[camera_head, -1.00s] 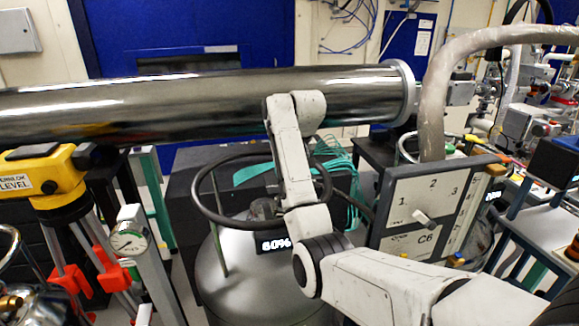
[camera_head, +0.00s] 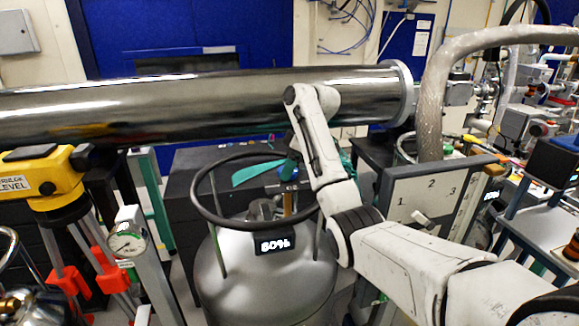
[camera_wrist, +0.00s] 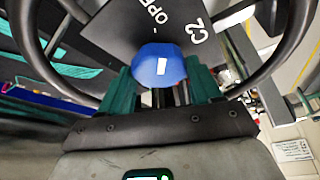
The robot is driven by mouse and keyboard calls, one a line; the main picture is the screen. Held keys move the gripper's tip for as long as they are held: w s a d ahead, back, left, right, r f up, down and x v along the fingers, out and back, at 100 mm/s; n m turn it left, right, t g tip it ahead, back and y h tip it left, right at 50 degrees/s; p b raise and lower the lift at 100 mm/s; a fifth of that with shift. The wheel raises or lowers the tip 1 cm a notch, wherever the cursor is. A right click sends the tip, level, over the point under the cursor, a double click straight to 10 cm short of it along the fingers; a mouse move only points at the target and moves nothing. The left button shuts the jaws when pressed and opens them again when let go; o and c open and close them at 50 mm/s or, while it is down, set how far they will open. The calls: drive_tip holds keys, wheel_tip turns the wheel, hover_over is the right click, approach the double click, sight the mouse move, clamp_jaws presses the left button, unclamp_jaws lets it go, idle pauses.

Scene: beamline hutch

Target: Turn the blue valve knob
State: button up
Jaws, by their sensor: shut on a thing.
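The blue valve knob (camera_wrist: 158,68) shows in the wrist view, with a white mark on its face. It sits in front of a dark plate (camera_wrist: 130,35) with white lettering that includes "OPE" and "C2". My gripper (camera_wrist: 162,84) has a teal finger on each side of the knob and is shut on it. The gripper end is at the far right part of the ring over a grey tank (camera_head: 265,275).
The dark ring (camera_head: 205,212) surrounds the tank top, with a percentage display (camera_head: 274,243) below it. A long metal pipe (camera_head: 200,105) crosses behind. A numbered panel (camera_head: 425,192) stands at right. A yellow instrument (camera_head: 45,175) and a pressure gauge (camera_head: 128,245) are at left.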

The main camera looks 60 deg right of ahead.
drive_tip(key=shift+n+y, duration=0.3)
drive_tip(key=shift+n, duration=0.4)
drive_tip(key=shift+w, duration=0.1)
drive_tip(key=o, duration=1.1)
drive_tip(key=shift+c, duration=0.2)
